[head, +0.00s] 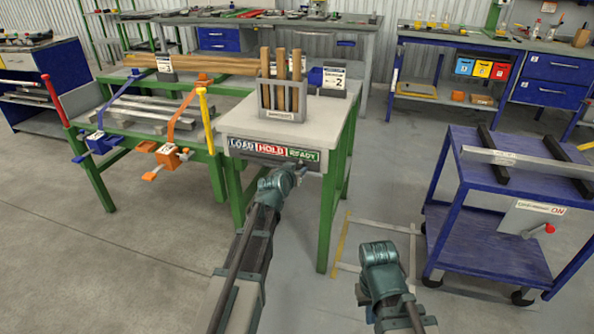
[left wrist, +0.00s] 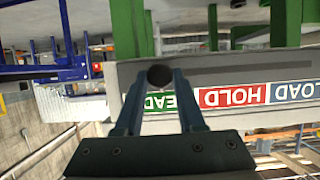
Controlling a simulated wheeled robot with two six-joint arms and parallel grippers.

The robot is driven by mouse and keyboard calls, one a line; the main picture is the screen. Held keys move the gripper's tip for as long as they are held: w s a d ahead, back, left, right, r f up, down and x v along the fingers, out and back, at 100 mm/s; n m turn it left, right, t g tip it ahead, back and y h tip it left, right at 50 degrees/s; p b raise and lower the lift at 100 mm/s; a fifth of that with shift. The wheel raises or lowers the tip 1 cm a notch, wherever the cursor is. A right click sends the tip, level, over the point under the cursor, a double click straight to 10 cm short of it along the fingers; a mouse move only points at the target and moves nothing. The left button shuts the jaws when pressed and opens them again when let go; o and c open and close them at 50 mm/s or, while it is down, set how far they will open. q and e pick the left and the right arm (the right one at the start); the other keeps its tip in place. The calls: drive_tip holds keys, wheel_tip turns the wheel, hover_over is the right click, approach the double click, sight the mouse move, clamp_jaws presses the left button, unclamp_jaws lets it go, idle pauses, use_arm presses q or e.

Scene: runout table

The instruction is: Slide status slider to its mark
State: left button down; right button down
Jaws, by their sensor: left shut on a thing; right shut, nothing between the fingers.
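The status strip on the front of the grey-topped table (head: 330,128) carries a blue LOAD panel (head: 242,145), a red HOLD panel (head: 269,149) and a green READY panel (head: 303,154). My left gripper (head: 300,169) is at the READY end. In the left wrist view, which is upside down, my left gripper (left wrist: 160,88) is shut on the dark round slider knob (left wrist: 160,75), in front of the READY panel (left wrist: 170,101). The fingers hide part of that panel. My right gripper (head: 378,252) is low at centre right, apart from the table, its fingertips hidden.
A rack of wooden rods (head: 283,97) stands on the table. A blue cart (head: 485,235) is at the right. A green bench with clamps (head: 150,125) is at the left. Bare floor with a taped outline (head: 345,240) lies between table and cart.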

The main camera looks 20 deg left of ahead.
use_arm(q)
drive_tip(key=shift+d, duration=0.45)
use_arm(e)
drive_tip(key=shift+d, duration=0.4)
use_arm(q)
drive_tip(key=c, duration=0.5)
unclamp_jaws()
drive_tip(key=shift+d, duration=0.15)
drive_tip(key=p+v, duration=0.5)
drive_tip(key=v, duration=0.9)
use_arm(e)
wheel_tip(320, 180, up, 5)
drive_tip(key=shift+r, duration=0.15)
use_arm(q)
drive_tip(key=shift+w, duration=0.1)
